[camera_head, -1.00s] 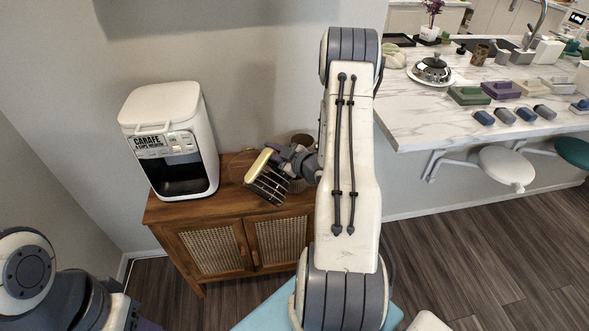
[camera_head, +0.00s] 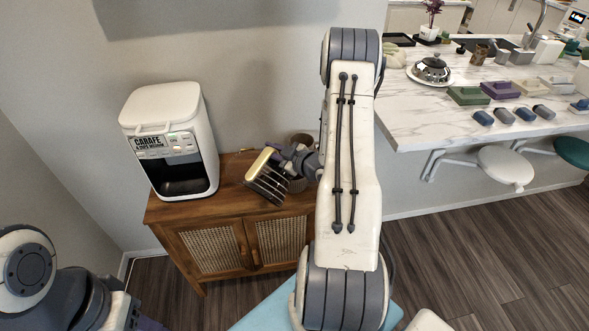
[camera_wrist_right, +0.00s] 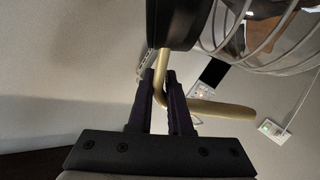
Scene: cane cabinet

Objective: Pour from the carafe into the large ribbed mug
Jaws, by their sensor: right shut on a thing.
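My right gripper (camera_wrist_right: 168,100) is shut on the gold handle (camera_wrist_right: 220,109) of the carafe. In the right wrist view the clear, ringed carafe body (camera_wrist_right: 265,40) shows at the upper right, cut by the frame edge. In the head view the tilted carafe (camera_head: 265,184) shows as a gold and dark-striped shape above the cabinet. A brownish ribbed mug (camera_head: 297,185) stands just right of it, partly hidden by the gripper and arm. I cannot see liquid or how the spout lines up with the mug. My left arm shows at lower left; its fingertips are not visible.
The wooden cane cabinet (camera_head: 225,205) carries a white coffee machine (camera_head: 165,110) at its left. Another brown cup-like thing (camera_head: 302,138) stands behind my gripper. My right arm covers the cabinet's right end. A marble counter (camera_head: 430,115) is at the right.

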